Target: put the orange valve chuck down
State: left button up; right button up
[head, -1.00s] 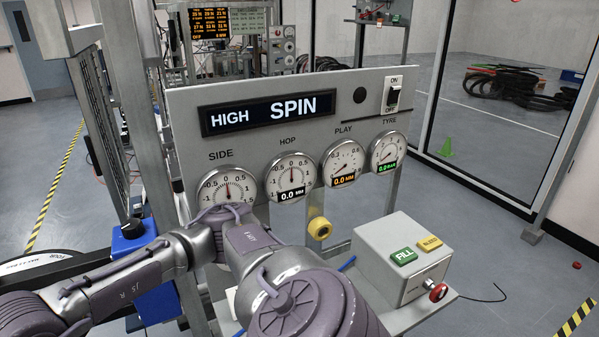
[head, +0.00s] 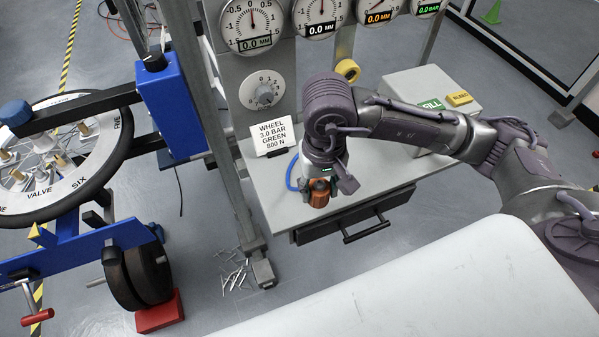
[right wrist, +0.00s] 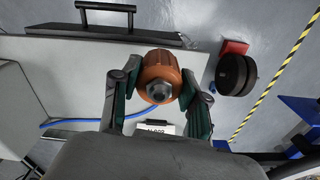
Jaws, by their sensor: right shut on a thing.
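The orange valve chuck (head: 319,193) is at the left front part of the small grey table (head: 371,185). It also shows in the right wrist view (right wrist: 158,78), with a metal nut-like end facing the camera. My right gripper (head: 322,185) points down over the table and is shut on the chuck. In the right wrist view its two fingers (right wrist: 157,92) press on the chuck from both sides. I cannot tell whether the chuck touches the table top. My left gripper is not in view.
A blue hose (head: 292,175) and a white card (head: 272,137) are beside the chuck. The box with green and yellow buttons (head: 428,93) stands at the table's back right. A drawer handle (head: 366,227) juts from the front. A wheel (head: 62,160) on a blue stand is at the left.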

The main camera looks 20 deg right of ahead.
jog(key=w+a+f+p, duration=0.1)
jog(key=w, duration=0.1)
jog(key=w+a+f, duration=0.1)
jog(key=w+f, duration=0.1)
jog(key=w, duration=0.1)
jog(key=w+a+f+p, duration=0.1)
jog(key=w+f, duration=0.1)
jog(key=w, duration=0.1)
jog(key=shift+f+p, duration=0.15)
jog(key=shift+p, duration=0.15)
notch_tip(320, 180, down, 4)
jog(key=shift+r+p, duration=0.15)
jog(key=shift+p, duration=0.7)
jog(key=shift+w+f, duration=0.1)
jog(key=shift+f, duration=0.1)
jog(key=shift+f+b, duration=0.2)
jog(key=shift+b, duration=0.1)
jog(key=o, duration=1.3)
jog(key=shift+r, duration=0.1)
